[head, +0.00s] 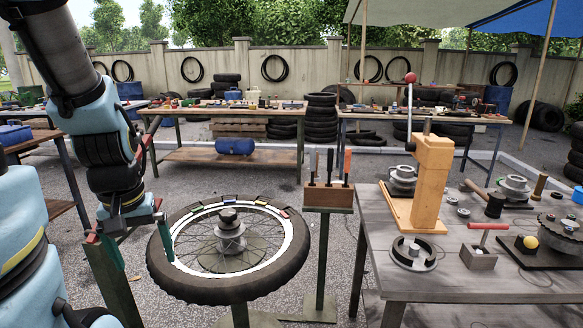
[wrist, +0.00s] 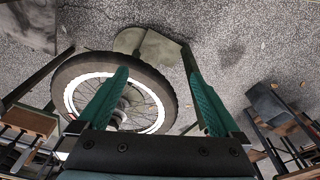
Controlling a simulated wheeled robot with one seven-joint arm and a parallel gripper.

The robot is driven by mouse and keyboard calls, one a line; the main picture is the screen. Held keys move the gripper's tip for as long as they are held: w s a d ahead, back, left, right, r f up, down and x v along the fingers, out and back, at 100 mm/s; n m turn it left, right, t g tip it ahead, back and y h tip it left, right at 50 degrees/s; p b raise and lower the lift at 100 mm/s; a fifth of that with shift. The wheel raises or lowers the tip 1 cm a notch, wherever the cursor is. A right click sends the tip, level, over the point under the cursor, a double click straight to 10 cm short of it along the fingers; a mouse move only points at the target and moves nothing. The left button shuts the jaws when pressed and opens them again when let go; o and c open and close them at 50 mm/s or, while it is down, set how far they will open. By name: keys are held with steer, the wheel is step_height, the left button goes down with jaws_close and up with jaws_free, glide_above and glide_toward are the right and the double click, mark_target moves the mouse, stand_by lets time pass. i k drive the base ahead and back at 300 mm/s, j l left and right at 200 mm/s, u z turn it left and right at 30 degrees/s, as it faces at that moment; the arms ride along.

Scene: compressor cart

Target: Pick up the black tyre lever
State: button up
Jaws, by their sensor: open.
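A wooden block (head: 327,198) on a stand right of the wheel in the head view holds upright tools. I cannot tell for sure which dark one is the black tyre lever. In the wrist view the block (wrist: 30,122) lies at the left edge, with tool handles sticking out towards the bottom. My gripper (wrist: 158,75) is open, with nothing between its green fingers. In the head view it hangs by the wheel's left rim, left of the block.
A spoked wheel with a black tyre (head: 215,290) lies flat on a stand between my gripper and the block. A grey workbench (head: 420,285) on the right carries an orange press (head: 431,180), hammers and metal parts. Open gravel lies behind the block.

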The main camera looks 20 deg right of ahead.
mark_target(330, 151)
steer(key=l+u, duration=0.15)
steer(key=l, duration=0.4)
steer(key=k+l+u, duration=0.15)
steer(key=l, duration=0.35)
steer(key=k+l+u, duration=0.2)
steer(key=l, duration=0.3)
steer(key=i, duration=0.1)
